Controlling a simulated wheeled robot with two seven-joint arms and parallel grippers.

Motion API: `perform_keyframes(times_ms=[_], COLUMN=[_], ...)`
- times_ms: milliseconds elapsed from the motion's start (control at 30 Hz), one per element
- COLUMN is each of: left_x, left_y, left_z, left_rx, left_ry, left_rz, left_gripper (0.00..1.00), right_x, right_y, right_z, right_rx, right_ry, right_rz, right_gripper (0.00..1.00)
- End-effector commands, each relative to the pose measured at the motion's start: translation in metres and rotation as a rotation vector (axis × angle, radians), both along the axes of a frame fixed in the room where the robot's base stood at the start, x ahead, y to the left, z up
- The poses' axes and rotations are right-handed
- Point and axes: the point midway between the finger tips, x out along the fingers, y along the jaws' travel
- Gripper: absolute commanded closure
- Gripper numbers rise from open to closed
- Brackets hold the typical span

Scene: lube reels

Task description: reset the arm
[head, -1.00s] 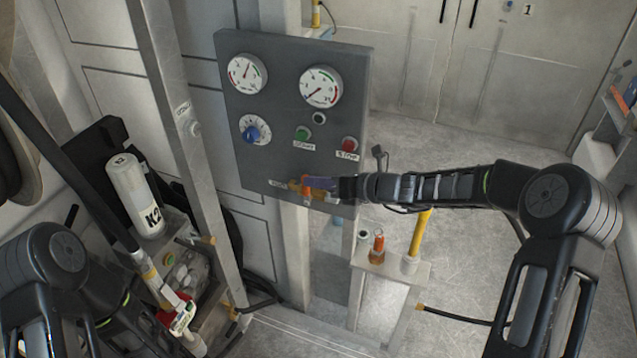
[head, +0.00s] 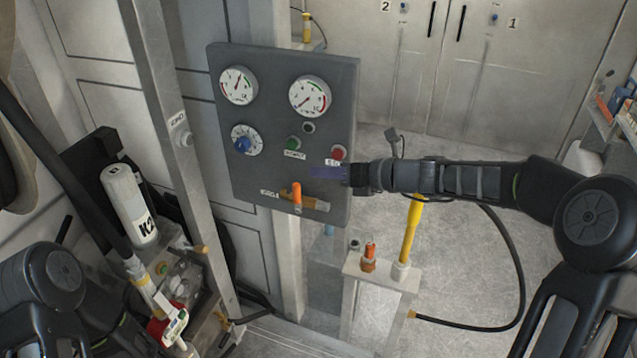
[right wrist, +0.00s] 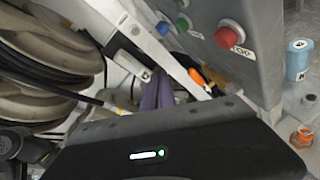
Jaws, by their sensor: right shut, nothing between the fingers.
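My right gripper (head: 328,173) is in front of the grey control panel (head: 230,180), just below the red stop button (head: 337,153) and above the orange-handled valve (head: 297,197). Its purple fingers are shut and empty. In the right wrist view, the fingers (right wrist: 157,98) show in front of the cart area, with the red button (right wrist: 229,34) and the orange handle (right wrist: 197,77) beyond. My left arm shows at the lower left of the head view; its gripper cannot be made out.
A white K2 bottle (head: 128,203) stands at the left. A small stand (head: 375,271) holds an orange-topped fitting (head: 369,256) and a yellow-handled tool (head: 411,232), right of the panel. Hose reels (right wrist: 45,45) show in the right wrist view. The floor at right is mostly clear.

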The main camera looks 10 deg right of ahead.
Motion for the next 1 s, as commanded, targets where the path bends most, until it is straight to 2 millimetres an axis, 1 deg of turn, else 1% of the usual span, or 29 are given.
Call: perform_keyframes(times_ms=[533,667,733,767,800,867,900,967,1000], left_x=[0.0,0.0,0.0,0.0,0.0,0.0,0.0,0.0,0.0], left_y=[0.0,0.0,0.0,0.0,0.0,0.0,0.0,0.0,0.0], left_z=[0.0,0.0,0.0,0.0,0.0,0.0,0.0,-0.001,-0.001], left_rx=[0.0,0.0,0.0,0.0,0.0,0.0,0.0,0.0,0.0], left_ry=[-0.001,0.0,0.0,0.0,0.0,0.0,0.0,0.0,0.0], left_rz=[0.0,0.0,0.0,0.0,0.0,0.0,0.0,0.0,0.0], left_gripper=[0.64,0.64,0.64,0.64,0.64,0.64,0.64,0.64,0.64], right_x=[-0.001,0.003,0.004,0.002,-0.003,-0.014,-0.024,-0.043,-0.059], right_y=[0.0,-0.006,-0.013,-0.017,-0.024,-0.033,-0.037,-0.041,-0.042], right_z=[0.002,-0.004,-0.018,-0.029,-0.051,-0.089,-0.117,-0.161,-0.191], right_rx=[-0.009,-0.098,-0.231,-0.312,-0.437,-0.63,-0.756,-0.939,-1.054], right_ry=[-0.009,-0.077,-0.142,-0.172,-0.212,-0.264,-0.296,-0.35,-0.392], right_rz=[0.005,0.017,0.039,0.06,0.099,0.185,0.261,0.405,0.52], right_gripper=[1.0,1.0,1.0,1.0,1.0,1.0,1.0,1.0,1.0])
